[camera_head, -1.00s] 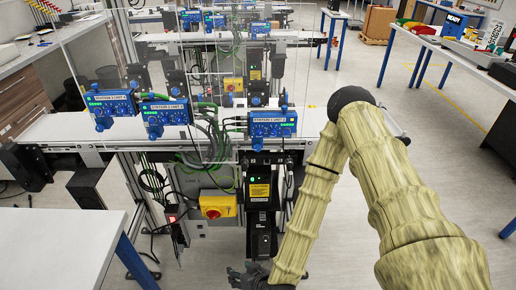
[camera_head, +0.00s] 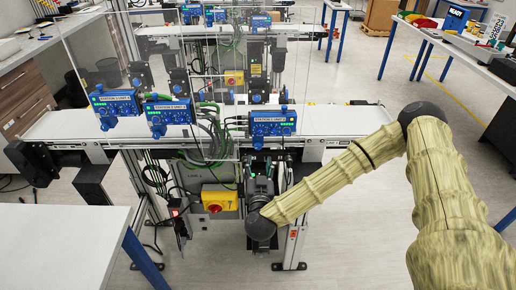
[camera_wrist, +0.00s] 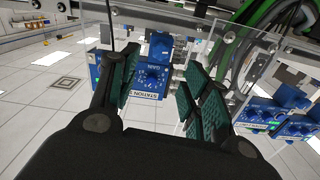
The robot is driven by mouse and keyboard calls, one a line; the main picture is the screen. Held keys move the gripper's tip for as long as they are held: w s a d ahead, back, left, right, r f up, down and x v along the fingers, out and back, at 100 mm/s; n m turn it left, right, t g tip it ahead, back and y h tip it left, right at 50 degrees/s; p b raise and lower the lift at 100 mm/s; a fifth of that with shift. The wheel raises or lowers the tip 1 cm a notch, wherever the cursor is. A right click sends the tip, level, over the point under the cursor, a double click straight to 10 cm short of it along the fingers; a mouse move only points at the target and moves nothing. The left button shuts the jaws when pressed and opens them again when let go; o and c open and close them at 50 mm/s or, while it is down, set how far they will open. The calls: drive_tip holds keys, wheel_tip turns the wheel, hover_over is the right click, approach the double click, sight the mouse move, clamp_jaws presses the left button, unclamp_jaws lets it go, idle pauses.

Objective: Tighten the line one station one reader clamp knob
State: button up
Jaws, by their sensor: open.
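The station one blue reader unit (camera_head: 272,122) is the rightmost of the blue units on the near conveyor. A small blue knob (camera_head: 258,143) shows under its lower edge. I cannot tell for sure whether it is the clamp knob. My gripper (camera_head: 260,168) is just below that unit, pointing up. In the wrist view, my gripper (camera_wrist: 162,75) is open with green pads apart. The blue unit (camera_wrist: 152,82), its label upside down, shows between the pads, and a blue knob-like block (camera_wrist: 161,45) is above its dial. Nothing is held; contact cannot be told.
Two more blue units (camera_head: 115,104) (camera_head: 168,112) stand left on the conveyor (camera_head: 335,121). Clear panels (camera_head: 215,60) rise around the units. Cables (camera_head: 213,140) hang left of my gripper. A yellow box with a red knob (camera_head: 218,201) is lower left. A white table (camera_head: 60,245) is front left.

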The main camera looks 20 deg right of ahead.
sight(258, 148)
drive_tip(key=p+x, duration=0.3)
drive_tip(key=x, duration=0.5)
drive_tip(key=shift+w+f, duration=0.1)
drive_tip(key=shift+w, duration=0.05)
drive_tip(key=c, duration=1)
